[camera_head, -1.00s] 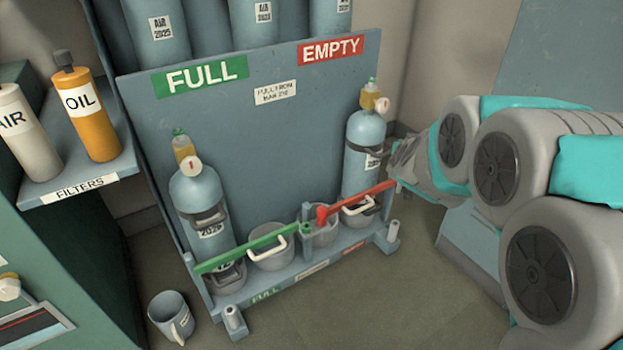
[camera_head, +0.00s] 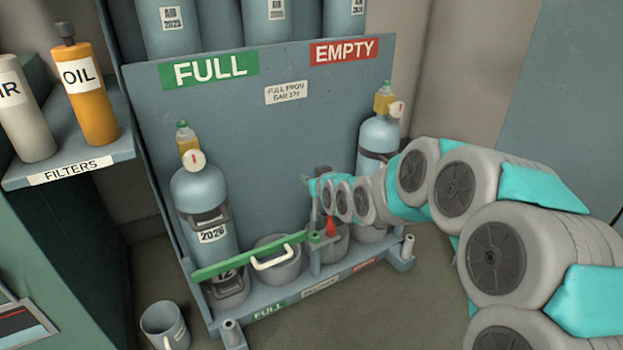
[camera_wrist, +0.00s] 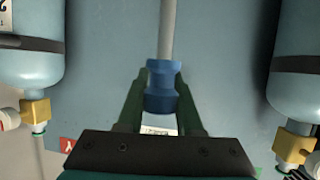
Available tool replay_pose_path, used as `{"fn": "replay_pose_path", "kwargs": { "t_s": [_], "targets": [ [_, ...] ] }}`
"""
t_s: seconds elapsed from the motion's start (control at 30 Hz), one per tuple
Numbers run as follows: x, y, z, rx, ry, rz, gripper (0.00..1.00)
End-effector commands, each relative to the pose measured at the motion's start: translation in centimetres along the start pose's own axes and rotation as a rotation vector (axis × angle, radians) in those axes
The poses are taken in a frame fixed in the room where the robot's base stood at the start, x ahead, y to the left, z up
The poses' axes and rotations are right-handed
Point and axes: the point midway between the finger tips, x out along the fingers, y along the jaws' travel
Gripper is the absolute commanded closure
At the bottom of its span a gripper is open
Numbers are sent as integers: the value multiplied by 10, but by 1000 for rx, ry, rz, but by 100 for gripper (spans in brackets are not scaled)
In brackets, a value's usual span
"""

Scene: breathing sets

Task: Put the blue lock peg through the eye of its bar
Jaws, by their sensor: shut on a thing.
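In the wrist view my gripper (camera_wrist: 161,78) is shut on the blue lock peg (camera_wrist: 163,98). The peg's blue grooved head sits between the two fingers, and a grey shaft (camera_wrist: 167,30) runs away from it toward the top edge. In the head view my arm reaches in from the right to the middle of the rack; the peg cannot be made out there. The green bar (camera_head: 250,256) lies across the FULL side, its right end (camera_head: 314,238) at the middle post. Of the red bar only a red part (camera_head: 331,228) shows below my arm. No eye is clear.
A gas cylinder (camera_head: 205,205) stands on the FULL side, another (camera_head: 378,135) on the EMPTY side behind my arm. Grey pots with pale handles (camera_head: 277,268) sit low in the rack. A mug (camera_head: 166,326) stands on the floor at left. Floor in front is open.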

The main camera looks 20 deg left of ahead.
Motion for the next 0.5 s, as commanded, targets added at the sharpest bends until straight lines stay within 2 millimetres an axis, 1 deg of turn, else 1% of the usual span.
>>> {"fn": "replay_pose_path", "kwargs": {
  "t_s": [0.27, 0.5],
  "targets": [
    [-1, 0, 0, 1, 0, 2, 100],
    [1, 0, 5, 1, -1, 2, 100]
  ]
}}
